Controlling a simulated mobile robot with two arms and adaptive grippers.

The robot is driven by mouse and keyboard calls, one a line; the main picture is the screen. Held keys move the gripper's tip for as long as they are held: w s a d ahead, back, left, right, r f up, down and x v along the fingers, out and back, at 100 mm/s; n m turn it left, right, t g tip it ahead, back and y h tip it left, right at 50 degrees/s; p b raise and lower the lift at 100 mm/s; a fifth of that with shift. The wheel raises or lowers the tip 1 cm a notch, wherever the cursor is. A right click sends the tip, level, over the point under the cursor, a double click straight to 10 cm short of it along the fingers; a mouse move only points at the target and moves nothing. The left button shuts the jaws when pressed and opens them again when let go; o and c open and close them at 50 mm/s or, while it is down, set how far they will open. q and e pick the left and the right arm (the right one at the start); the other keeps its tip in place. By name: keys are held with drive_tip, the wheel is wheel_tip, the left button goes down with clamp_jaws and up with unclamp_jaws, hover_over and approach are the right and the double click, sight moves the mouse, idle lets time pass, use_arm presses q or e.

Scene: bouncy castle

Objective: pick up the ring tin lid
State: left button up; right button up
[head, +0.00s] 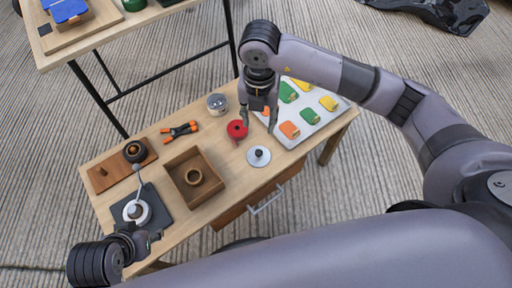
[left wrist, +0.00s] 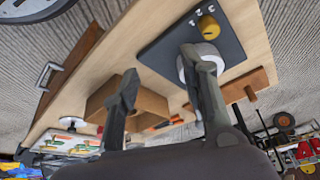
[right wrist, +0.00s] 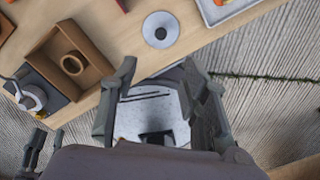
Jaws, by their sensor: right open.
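The ring tin lid appears to be the pale round disc with a dark centre knob (head: 258,156), lying flat near the table's front edge. It also shows in the right wrist view (right wrist: 161,30), beyond the fingertips and clear of them. My right gripper (head: 258,122) is open and empty over the table, behind the lid in the head view, between a red round object (head: 237,130) and the white tray. Its spread fingers also show in the right wrist view (right wrist: 162,75). My left gripper (left wrist: 158,68) is open and empty near the table's left end.
A brown open box (head: 182,202) with a ring-shaped piece inside stands left of the lid. A white tray (head: 322,119) with coloured pieces lies right. A silver tin (head: 217,103), an orange-black clamp (head: 180,130) and a dark slab (head: 158,211) share the table.

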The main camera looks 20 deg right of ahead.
drive_tip(key=b, duration=0.2)
hover_over(259, 152)
wheel_tip(259, 152, down, 6)
wheel_tip(259, 152, down, 5)
drive_tip(key=shift+s+a+r+b, duration=0.1)
drive_tip(key=shift+a+b, duration=0.05)
drive_tip(key=shift+b, duration=0.2)
drive_tip(key=f+b, duration=0.2)
drive_tip(key=f, duration=0.3)
drive_tip(key=shift+w, duration=0.2)
use_arm(q)
drive_tip(key=w+d+r+t+h, duration=0.1)
drive_tip(key=w+d+r+t, duration=0.2)
drive_tip(key=w+r+t, duration=0.3)
drive_tip(key=w+d+r+t+h, duration=0.2)
drive_tip(key=w+d+r+t, duration=0.1)
drive_tip(key=w+r+t, duration=0.4)
wheel_tip(259, 152, up, 2)
drive_tip(key=shift+w+d+r+m+h, duration=0.2)
drive_tip(key=shift+w+r+m+h, duration=0.15)
drive_tip(key=shift+w, duration=0.65)
use_arm(e)
drive_tip(key=shift+f, duration=0.2)
use_arm(q)
drive_tip(key=shift+f, duration=0.1)
use_arm(e)
drive_tip(key=c, duration=0.9)
